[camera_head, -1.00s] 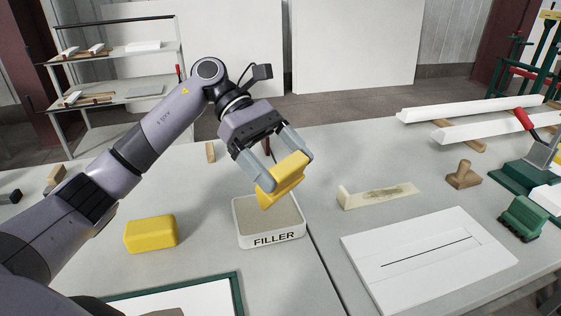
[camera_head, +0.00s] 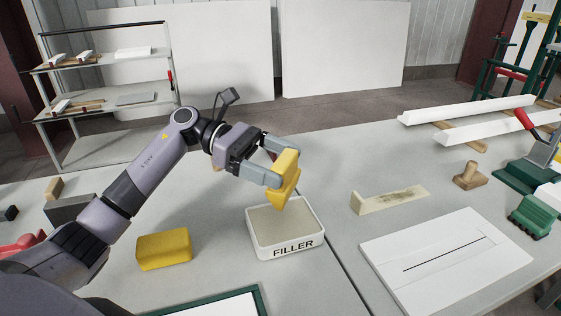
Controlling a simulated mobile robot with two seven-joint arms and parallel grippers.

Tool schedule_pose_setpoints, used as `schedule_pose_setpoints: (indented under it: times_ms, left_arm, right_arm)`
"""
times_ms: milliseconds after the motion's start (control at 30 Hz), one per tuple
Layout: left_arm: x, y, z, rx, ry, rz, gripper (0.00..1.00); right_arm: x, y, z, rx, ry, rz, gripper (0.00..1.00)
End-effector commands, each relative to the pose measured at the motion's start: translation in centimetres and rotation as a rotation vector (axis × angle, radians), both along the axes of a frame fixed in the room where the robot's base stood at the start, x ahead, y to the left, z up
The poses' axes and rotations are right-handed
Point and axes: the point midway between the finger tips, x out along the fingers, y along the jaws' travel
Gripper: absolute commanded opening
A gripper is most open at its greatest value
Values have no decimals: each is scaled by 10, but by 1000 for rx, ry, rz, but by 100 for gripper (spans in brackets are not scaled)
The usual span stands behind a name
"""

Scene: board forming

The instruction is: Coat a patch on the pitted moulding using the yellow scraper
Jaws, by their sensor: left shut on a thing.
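My left gripper (camera_head: 270,160) is shut on the yellow scraper (camera_head: 286,178) and holds it tilted above the right part of the filler tray. The filler tray (camera_head: 293,254) is a white box marked FILLER with a grey-beige fill. The pitted moulding (camera_head: 388,200) is a cream strip with a dark rough patch along its face; it lies on the table to the right of the tray, apart from the scraper. Whether filler sits on the scraper's edge cannot be told. My right gripper does not show.
A yellow block (camera_head: 163,249) lies left of the tray. A white slotted panel (camera_head: 447,258) lies at the front right. Table between tray and moulding is clear.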

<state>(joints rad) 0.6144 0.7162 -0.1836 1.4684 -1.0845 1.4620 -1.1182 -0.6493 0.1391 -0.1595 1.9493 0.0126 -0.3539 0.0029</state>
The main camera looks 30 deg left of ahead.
Motion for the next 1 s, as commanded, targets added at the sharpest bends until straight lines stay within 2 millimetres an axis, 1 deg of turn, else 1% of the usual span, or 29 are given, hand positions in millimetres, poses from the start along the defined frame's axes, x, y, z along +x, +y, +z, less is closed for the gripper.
schedule_pose_setpoints:
  times_ms: [167,500,700,833,1000]
  left_arm:
    - [1,2,-5,-10,-1,9,66]
    - [1,2,-39,-10,1,10,66]
    - [1,2,-55,-8,-1,10,66]
    - [1,2,-60,-8,-2,10,66]
    - [1,2,-61,-8,-3,9,66]
  right_arm:
    - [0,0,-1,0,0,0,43]
    - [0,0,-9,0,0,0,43]
    - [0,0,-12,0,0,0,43]
    - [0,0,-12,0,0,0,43]
    - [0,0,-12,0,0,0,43]
